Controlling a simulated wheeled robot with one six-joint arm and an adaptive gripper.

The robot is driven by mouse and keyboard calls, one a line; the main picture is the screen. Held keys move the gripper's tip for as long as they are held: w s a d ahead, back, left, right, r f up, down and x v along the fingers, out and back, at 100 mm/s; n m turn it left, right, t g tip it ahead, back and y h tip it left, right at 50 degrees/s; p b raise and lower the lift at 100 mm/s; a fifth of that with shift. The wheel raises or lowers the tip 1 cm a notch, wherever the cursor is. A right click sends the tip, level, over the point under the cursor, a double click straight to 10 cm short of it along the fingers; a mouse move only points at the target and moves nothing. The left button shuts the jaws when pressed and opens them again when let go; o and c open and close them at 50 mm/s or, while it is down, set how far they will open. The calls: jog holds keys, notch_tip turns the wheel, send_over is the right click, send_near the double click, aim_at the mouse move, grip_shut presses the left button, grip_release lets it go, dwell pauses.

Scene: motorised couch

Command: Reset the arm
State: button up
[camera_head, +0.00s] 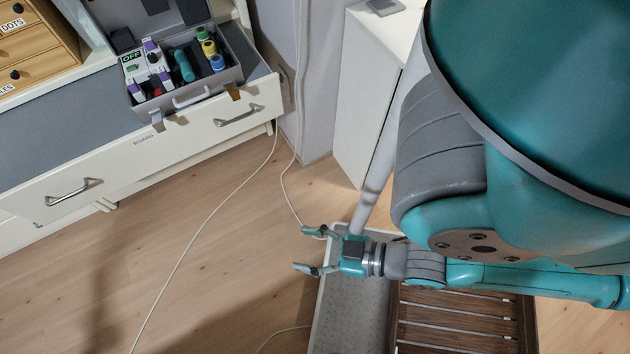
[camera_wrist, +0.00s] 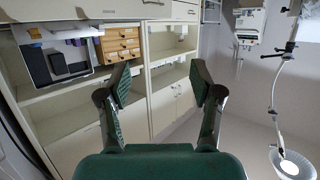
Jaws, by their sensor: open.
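My gripper (camera_head: 313,251) is teal and shows in the middle of the head view, at the end of my teal and grey arm. Its two fingers point left and stand apart with nothing between them. In the wrist view my gripper (camera_wrist: 160,88) shows its two green-padded fingers spread wide, with cabinets and shelves beyond the gap. It touches nothing that I can see. The large teal and grey arm links at the right of the head view are mine and hide what lies behind them.
A white dresser (camera_head: 262,97) with a grey top stands at the upper left. An open grey case (camera_head: 222,82) holds coloured bottles on it. White cables (camera_head: 185,247) cross the wood floor (camera_head: 225,285). A lamp (camera_wrist: 290,162) stands right in the wrist view. The floor left of my gripper is mostly clear.

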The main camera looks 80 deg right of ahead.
jog(key=shift+s+a+r+y, duration=0.15)
jog(key=shift+s+r, duration=0.2)
jog(key=shift+r, duration=0.2)
jog(key=shift+s+a+r+y, duration=0.1)
jog(key=shift+s+r+y, duration=0.05)
jog(key=shift+s+r, duration=0.3)
